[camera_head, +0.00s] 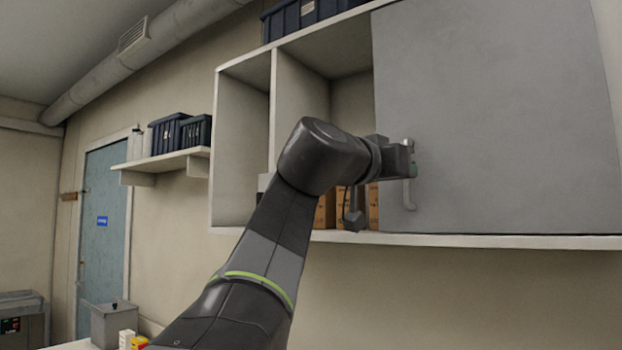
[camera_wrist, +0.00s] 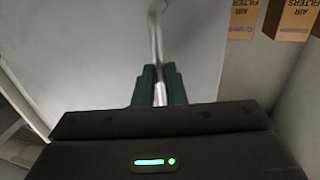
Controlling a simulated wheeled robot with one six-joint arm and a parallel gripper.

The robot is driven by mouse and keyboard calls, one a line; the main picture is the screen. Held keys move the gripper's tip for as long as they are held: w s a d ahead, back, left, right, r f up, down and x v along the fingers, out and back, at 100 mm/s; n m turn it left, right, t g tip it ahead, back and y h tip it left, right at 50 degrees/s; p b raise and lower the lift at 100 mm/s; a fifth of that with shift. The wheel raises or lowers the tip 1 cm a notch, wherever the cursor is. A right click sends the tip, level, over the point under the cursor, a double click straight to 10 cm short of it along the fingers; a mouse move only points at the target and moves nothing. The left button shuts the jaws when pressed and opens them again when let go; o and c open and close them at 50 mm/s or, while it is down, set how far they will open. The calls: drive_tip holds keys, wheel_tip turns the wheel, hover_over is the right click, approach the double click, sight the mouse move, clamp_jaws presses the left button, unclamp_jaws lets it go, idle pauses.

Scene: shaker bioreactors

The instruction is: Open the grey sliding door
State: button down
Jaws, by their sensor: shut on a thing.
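The grey sliding door (camera_head: 500,120) covers the right part of a wall cabinet; the left part stands open. Its metal bar handle (camera_head: 409,190) is near the door's left edge. My gripper (camera_head: 411,168) is at the handle, reaching in from the left. In the wrist view, the green fingers of my gripper (camera_wrist: 159,88) are closed around the handle (camera_wrist: 157,45), with the grey door surface (camera_wrist: 90,50) behind it. My arm hides part of the cabinet's lower inside.
Cardboard air filter boxes (camera_head: 325,210) stand on the cabinet floor left of the door; they also show in the wrist view (camera_wrist: 292,18). A cabinet divider (camera_head: 274,110) stands further left. A wall shelf (camera_head: 165,161) holds dark crates (camera_head: 180,134). A blue door (camera_head: 103,230) is at the far left.

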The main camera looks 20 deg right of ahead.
drive_tip(key=shift+s+d, duration=0.4)
drive_tip(key=shift+s, duration=0.15)
drive_tip(key=shift+r, duration=0.1)
drive_tip(key=c, duration=1.5)
unclamp_jaws()
drive_tip(key=shift+s+a, duration=0.1)
drive_tip(key=shift+a, duration=0.15)
drive_tip(key=b+v, duration=0.3)
drive_tip(key=v, duration=1)
drive_tip(key=shift+a, duration=0.1)
